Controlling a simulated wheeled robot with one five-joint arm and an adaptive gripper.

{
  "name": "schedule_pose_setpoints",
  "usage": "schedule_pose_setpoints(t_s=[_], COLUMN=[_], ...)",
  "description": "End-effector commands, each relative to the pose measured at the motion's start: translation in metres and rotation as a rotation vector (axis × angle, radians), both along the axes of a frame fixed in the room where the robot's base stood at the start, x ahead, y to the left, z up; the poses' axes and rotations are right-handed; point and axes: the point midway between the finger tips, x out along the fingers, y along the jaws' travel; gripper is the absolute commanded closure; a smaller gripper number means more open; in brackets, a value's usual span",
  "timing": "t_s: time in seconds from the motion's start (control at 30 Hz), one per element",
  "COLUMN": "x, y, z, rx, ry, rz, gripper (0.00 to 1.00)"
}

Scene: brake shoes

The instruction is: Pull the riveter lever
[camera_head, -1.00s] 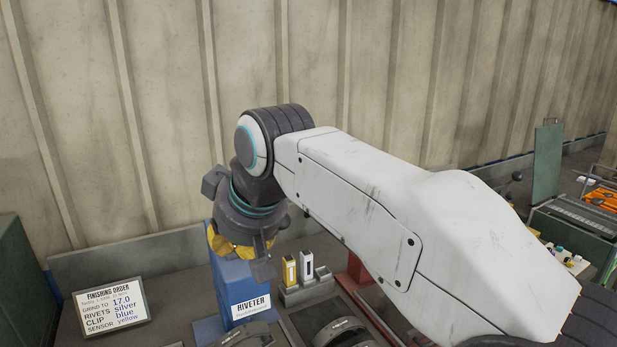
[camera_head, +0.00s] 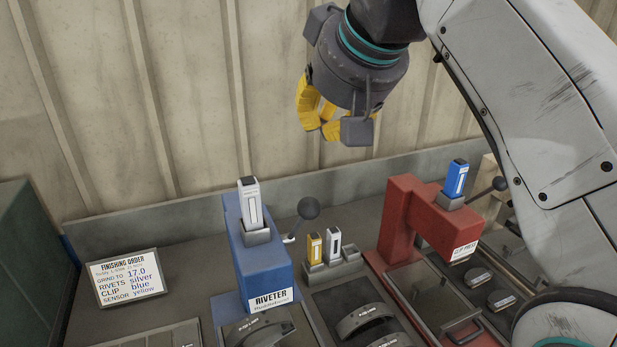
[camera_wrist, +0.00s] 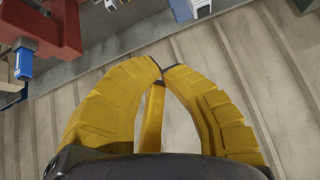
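The blue riveter (camera_head: 258,265) stands on the bench, labelled on its front, with a silver-grey cartridge (camera_head: 250,203) upright in its top holder. Its lever has a dark ball knob (camera_head: 309,208) at the riveter's right side, near the back of the bench. My gripper (camera_head: 318,132) hangs above and slightly right of that knob, apart from it. Its yellow fingers (camera_wrist: 163,70) curve together with tips meeting in the wrist view, and nothing shows between them. The lever is not visible in the wrist view.
The red clip press (camera_head: 402,215) stands to the right with a blue cartridge (camera_head: 456,178) and its own ball lever (camera_head: 499,184). A small rack (camera_head: 333,270) holds yellow and white cartridges between the machines. An order sign (camera_head: 128,277) stands left. A wall is behind.

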Motion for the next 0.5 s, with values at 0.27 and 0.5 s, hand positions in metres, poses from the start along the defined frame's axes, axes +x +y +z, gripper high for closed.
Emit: schedule_pose_setpoints(t_s=[0.27, 0.5], x=[0.0003, 0.0045], y=[0.0001, 0.0025], z=[-0.0001, -0.0067], rx=[0.002, 0.001], ry=[0.000, 0.002], rz=[-0.002, -0.002], gripper=[1.00, 1.00])
